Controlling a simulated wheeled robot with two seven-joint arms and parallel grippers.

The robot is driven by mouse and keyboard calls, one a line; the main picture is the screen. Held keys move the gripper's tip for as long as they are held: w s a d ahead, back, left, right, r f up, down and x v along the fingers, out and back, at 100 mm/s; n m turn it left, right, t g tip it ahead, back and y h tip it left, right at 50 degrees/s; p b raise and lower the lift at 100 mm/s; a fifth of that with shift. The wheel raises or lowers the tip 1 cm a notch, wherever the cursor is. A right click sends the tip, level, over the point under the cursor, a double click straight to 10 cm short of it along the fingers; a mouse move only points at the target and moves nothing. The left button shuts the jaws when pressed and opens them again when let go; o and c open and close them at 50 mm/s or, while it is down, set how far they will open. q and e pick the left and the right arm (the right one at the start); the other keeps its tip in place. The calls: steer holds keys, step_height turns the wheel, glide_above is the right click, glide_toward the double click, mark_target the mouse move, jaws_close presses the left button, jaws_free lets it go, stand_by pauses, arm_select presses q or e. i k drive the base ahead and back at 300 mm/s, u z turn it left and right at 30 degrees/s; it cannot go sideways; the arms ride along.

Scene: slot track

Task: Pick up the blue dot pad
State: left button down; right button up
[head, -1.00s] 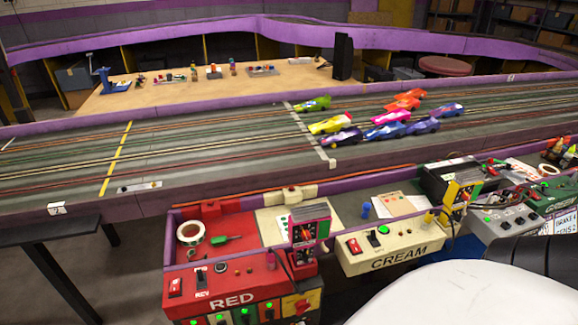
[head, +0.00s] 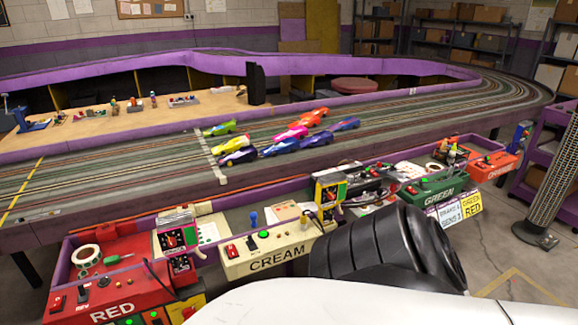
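I cannot make out a blue dot pad for certain. A pale sheet with small coloured marks (head: 208,232) lies between the red and cream control stations, too small to read. Neither of my grippers is in view. A black ribbed arm part and a white surface of mine fill the bottom right and hide part of the stations there.
Several toy cars (head: 285,146) stand on the multi-lane slot track (head: 120,160). The red station (head: 120,290) is at the lower left, with a roll of tape (head: 86,256). A dark upright heater-like stand (head: 545,200) is at right, beside a purple shelf (head: 548,140). Floor shows between them.

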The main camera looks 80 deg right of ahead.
mark_target(253, 216)
steer(key=k, duration=0.3)
steer(key=z, duration=1.15)
